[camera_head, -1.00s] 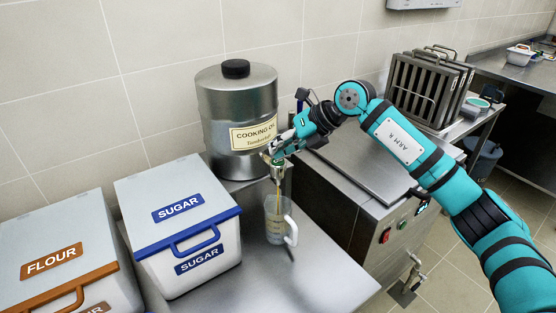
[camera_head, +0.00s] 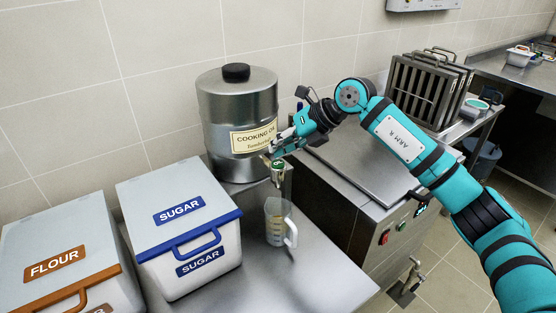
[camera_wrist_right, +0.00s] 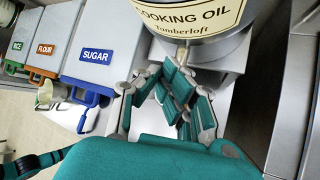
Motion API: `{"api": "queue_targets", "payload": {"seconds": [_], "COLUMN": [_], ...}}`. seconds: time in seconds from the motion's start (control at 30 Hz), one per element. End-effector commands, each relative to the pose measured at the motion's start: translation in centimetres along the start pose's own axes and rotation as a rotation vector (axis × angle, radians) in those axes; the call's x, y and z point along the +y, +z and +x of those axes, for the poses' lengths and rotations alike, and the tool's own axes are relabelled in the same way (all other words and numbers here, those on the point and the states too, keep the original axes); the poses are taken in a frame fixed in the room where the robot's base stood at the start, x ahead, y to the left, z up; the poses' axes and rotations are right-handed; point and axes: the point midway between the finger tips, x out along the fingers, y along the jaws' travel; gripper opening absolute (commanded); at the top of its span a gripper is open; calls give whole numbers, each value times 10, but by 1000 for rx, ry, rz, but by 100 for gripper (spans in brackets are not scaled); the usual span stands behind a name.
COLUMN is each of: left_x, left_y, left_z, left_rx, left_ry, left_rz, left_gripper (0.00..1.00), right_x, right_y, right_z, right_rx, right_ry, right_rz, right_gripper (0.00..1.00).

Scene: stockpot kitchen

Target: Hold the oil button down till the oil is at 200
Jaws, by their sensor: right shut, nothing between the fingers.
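The steel cooking oil drum (camera_head: 237,100) stands against the wall with a black cap and a label. No oil stream shows. My right gripper (camera_head: 276,148) is shut and empty, just above the button and apart from it. In the right wrist view its fingers (camera_wrist_right: 178,92) are in front of the drum and hide most of the tap.
A white sugar bin (camera_head: 185,235) and a flour bin (camera_head: 60,260) stand to the left of the jug. A steel unit with a flat lid (camera_head: 365,165) is to the right. The steel counter (camera_head: 310,280) in front of the jug is clear.

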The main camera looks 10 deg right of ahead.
Motion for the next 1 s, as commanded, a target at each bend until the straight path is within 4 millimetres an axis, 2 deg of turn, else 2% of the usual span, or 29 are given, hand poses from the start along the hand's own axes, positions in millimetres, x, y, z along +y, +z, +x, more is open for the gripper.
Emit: {"api": "queue_targets", "payload": {"seconds": [0.33,0.8,1.0], "left_x": [0,0,0], "left_y": [0,-3,-3], "left_z": [-2,-33,-33], "left_rx": [0,0,0], "left_ry": [0,0,0], "left_rz": [0,0,0], "left_gripper": [40,40,40], "right_x": [2,24,25], "right_y": [2,25,26], "right_z": [-3,-34,-35], "right_rx": [-2,-2,-1], "right_ry": [0,0,0], "right_rz": [0,0,1], "right_gripper": [0,0,0]}}
